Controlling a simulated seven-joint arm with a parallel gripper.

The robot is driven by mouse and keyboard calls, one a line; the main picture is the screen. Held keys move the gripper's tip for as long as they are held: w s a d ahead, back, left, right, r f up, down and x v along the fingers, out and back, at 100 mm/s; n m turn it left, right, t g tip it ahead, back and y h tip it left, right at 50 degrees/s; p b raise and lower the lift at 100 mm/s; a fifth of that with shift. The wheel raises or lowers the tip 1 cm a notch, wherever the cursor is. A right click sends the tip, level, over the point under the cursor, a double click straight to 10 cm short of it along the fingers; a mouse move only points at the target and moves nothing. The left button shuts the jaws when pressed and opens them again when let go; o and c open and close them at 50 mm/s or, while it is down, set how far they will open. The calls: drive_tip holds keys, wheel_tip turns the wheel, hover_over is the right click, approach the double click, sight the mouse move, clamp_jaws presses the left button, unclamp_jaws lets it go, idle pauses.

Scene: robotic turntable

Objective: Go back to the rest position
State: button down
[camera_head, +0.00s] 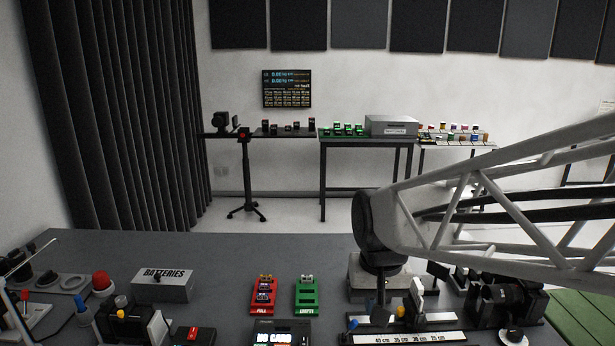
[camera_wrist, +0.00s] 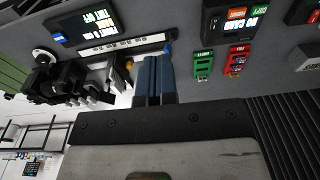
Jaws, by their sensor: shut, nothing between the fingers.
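My gripper (camera_head: 382,312) hangs from the end of my white lattice arm at the right of the head view, pointing down over the desk (camera_head: 215,250). It is above the area just behind a white ruler (camera_head: 415,338). In the wrist view my gripper (camera_wrist: 154,60) shows as two dark blue fingers side by side, shut with nothing between them. Their tips appear near one end of the ruler (camera_wrist: 125,45); whether they touch anything I cannot tell.
A red holder (camera_head: 263,295) and a green holder (camera_head: 307,296) stand left of my gripper. A grey "BATTERIES" box (camera_head: 162,286) stands further left. A black camera-like device (camera_head: 500,300) is close on the right.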

drive_tip(key=s+d+t, duration=0.1)
drive_tip(key=s+d, duration=0.6)
drive_tip(key=s, duration=0.6)
drive_tip(key=shift+t, duration=0.3)
